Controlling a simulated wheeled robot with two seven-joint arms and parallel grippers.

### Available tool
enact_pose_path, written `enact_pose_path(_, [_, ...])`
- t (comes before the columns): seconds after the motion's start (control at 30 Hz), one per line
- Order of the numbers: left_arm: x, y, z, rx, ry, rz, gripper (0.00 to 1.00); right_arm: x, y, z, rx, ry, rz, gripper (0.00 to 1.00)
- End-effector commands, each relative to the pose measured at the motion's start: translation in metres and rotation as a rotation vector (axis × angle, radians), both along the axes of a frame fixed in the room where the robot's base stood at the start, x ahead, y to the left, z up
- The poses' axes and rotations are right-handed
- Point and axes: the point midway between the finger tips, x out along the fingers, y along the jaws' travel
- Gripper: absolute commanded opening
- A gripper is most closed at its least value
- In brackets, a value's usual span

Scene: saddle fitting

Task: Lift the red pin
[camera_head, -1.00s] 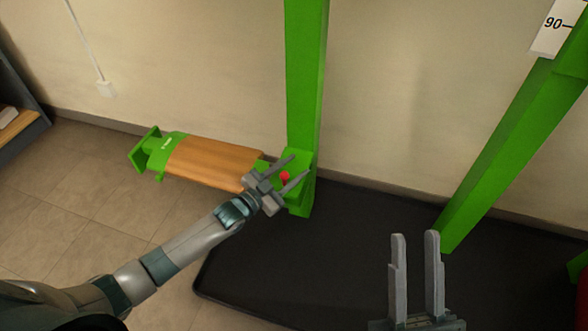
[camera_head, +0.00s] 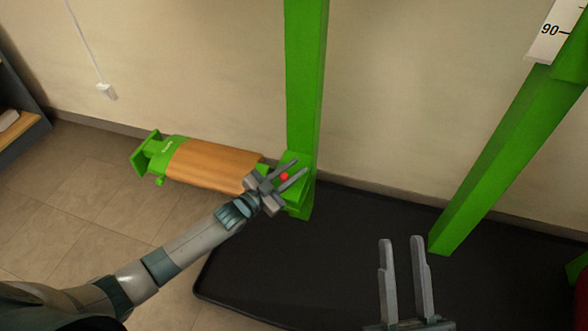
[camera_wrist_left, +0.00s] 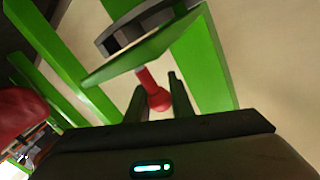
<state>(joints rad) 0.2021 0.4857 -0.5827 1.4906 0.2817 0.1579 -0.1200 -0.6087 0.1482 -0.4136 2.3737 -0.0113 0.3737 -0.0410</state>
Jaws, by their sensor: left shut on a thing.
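The red pin (camera_head: 284,177) is at the green bracket (camera_head: 298,160) low on the green post. It also shows in the left wrist view (camera_wrist_left: 155,92), with its round head between the fingers and its stem reaching up to a green plate (camera_wrist_left: 145,50). My left gripper (camera_head: 290,171) is around the pin's head and shut on it. Whether the pin's far end sits in a hole is hidden. My right gripper (camera_head: 402,240) is in the lower right of the head view, its two fingers apart with nothing between them, over the black mat.
A bench with a wooden top (camera_head: 210,165) and green ends joins the post at the left. A black mat (camera_head: 330,265) covers the floor. Another green post (camera_head: 490,160) slants at the right, with a white scale plate (camera_head: 553,32) near its top.

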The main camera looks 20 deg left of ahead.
Motion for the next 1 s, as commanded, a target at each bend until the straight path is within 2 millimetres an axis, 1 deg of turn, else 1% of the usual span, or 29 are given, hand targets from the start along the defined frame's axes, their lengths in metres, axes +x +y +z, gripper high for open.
enact_pose_path(0.03, [0.000, 0.000, 0.007, -0.001, 0.000, 0.001, 0.00, 0.001, 0.002, -0.004, -0.014, 0.045, 0.004, 0.31])
enact_pose_path(0.13, [0.000, 0.000, 0.011, -0.001, 0.000, 0.001, 0.00, 0.003, 0.006, -0.019, -0.040, 0.126, 0.013, 0.31])
enact_pose_path(0.23, [0.000, 0.000, 0.013, -0.001, 0.000, 0.001, 0.00, 0.004, 0.009, -0.029, -0.055, 0.175, 0.018, 0.31])
enact_pose_path(0.33, [0.000, 0.000, 0.013, -0.001, 0.000, 0.001, 0.00, 0.004, 0.009, -0.034, -0.061, 0.193, 0.021, 0.31])
enact_pose_path(0.57, [0.000, 0.000, 0.012, -0.001, 0.000, 0.000, 0.00, 0.004, 0.009, -0.034, -0.060, 0.191, 0.019, 0.31])
enact_pose_path(0.6, [0.000, 0.000, 0.012, -0.001, 0.000, 0.000, 0.30, 0.004, 0.009, -0.034, -0.060, 0.190, 0.019, 0.31])
enact_pose_path(0.63, [0.000, 0.000, 0.012, -0.001, 0.000, 0.000, 0.37, 0.004, 0.009, -0.034, -0.060, 0.190, 0.019, 0.31])
enact_pose_path(0.67, [0.000, 0.000, 0.012, -0.001, 0.000, 0.000, 0.39, 0.004, 0.009, -0.033, -0.060, 0.190, 0.019, 0.31])
enact_pose_path(1.0, [-0.001, 0.001, 0.012, 0.000, 0.000, 0.000, 0.39, 0.005, 0.009, -0.033, -0.060, 0.190, 0.019, 0.31])
